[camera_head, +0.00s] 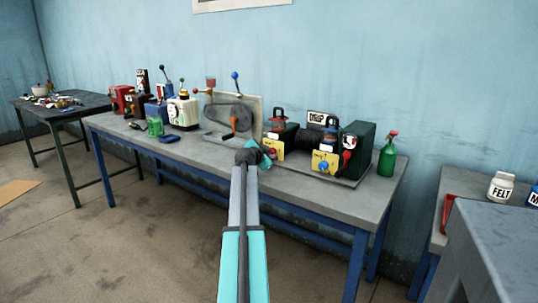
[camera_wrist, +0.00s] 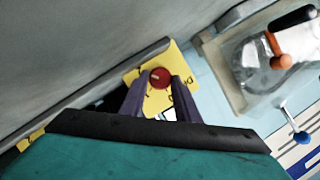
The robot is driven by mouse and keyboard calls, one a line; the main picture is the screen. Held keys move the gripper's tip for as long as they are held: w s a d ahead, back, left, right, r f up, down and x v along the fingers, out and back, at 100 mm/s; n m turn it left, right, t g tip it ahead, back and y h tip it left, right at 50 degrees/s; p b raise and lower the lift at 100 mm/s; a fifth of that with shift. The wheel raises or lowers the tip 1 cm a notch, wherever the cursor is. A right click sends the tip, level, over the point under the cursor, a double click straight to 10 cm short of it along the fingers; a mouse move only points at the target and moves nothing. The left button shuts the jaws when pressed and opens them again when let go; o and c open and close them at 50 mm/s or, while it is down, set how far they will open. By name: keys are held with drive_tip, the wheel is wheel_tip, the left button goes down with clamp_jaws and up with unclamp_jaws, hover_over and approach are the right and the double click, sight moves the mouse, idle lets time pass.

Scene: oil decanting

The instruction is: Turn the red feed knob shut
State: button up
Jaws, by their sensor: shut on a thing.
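The red feed knob (camera_wrist: 160,77) is a small round red knob on a yellow plate (camera_wrist: 182,62) in the wrist view. The two dark fingers of my gripper (camera_wrist: 161,82) lie on either side of it and are shut on it. In the head view my gripper (camera_head: 260,156) reaches the left yellow plate (camera_head: 277,149) on the front of the machine at the bench's right part. There my gripper hides most of the knob's area.
A second yellow plate with a blue knob (camera_head: 323,167) is on the machine to the right. A green spray bottle (camera_head: 387,156) stands at the bench's right end. A grey machine with a clear guard (camera_head: 232,117) is just left.

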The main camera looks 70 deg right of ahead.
drive_tip(key=shift+w+d+r+n, duration=0.1)
drive_tip(key=shift+n, duration=0.2)
drive_tip(key=shift+w+d+r+n+g+y, duration=0.15)
drive_tip(key=shift+n+g+y, duration=0.1)
drive_tip(key=shift+n+g, duration=0.3)
drive_tip(key=shift+w+n+g+y, duration=0.1)
drive_tip(key=shift+n+g+y, duration=0.15)
drive_tip(key=shift+n+g, duration=0.3)
drive_tip(key=n+g, duration=0.1)
drive_tip(key=n, duration=0.2)
drive_tip(key=n+g, duration=0.1)
drive_tip(key=shift+w+d+r+n+g+y+p, duration=0.1)
drive_tip(key=shift+w+n+g+y+p, duration=0.2)
drive_tip(key=shift+w+p, duration=0.05)
drive_tip(key=n+g, duration=0.2)
drive_tip(key=n, duration=0.1)
drive_tip(key=shift+w+p, duration=0.2)
drive_tip(key=shift+p, duration=0.15)
drive_tip(key=shift+f+n+g, duration=0.3)
drive_tip(key=shift+n+g, duration=0.5)
drive_tip(key=shift+n, duration=0.4)
drive_tip(key=shift+p, duration=0.3)
